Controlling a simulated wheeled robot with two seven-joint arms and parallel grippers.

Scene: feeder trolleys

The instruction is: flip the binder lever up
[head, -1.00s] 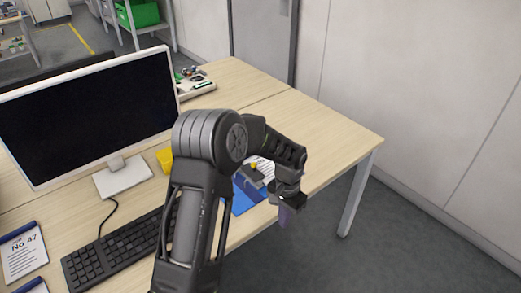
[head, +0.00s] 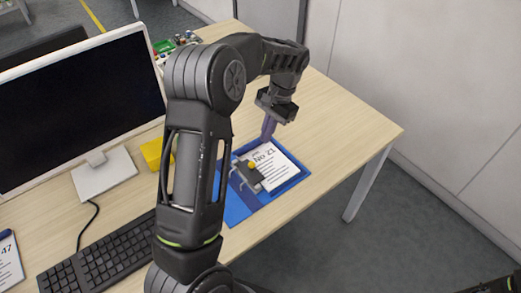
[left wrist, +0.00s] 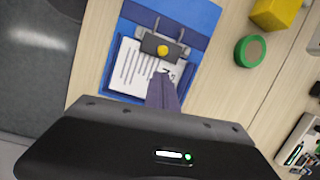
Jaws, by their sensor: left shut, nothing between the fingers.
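A blue binder (head: 238,208) lies open on the desk with a white sheet marked "No 21" (head: 270,166) in it. Its metal clamp mechanism (head: 247,178) has a yellow-knobbed lever (head: 252,165); I cannot tell for sure how far it is tilted. My left gripper (head: 268,130) is shut and empty, pointing down over the far edge of the sheet, beyond the lever. In the left wrist view, the shut fingers (left wrist: 163,88) end just below the yellow knob (left wrist: 162,50) in the picture; the gap in height is unclear.
A monitor (head: 75,110) and keyboard (head: 100,255) are at the left. A yellow block (head: 154,152) lies behind my arm. A green roll (left wrist: 250,50) shows in the left wrist view. The desk right of the binder (head: 345,130) is clear.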

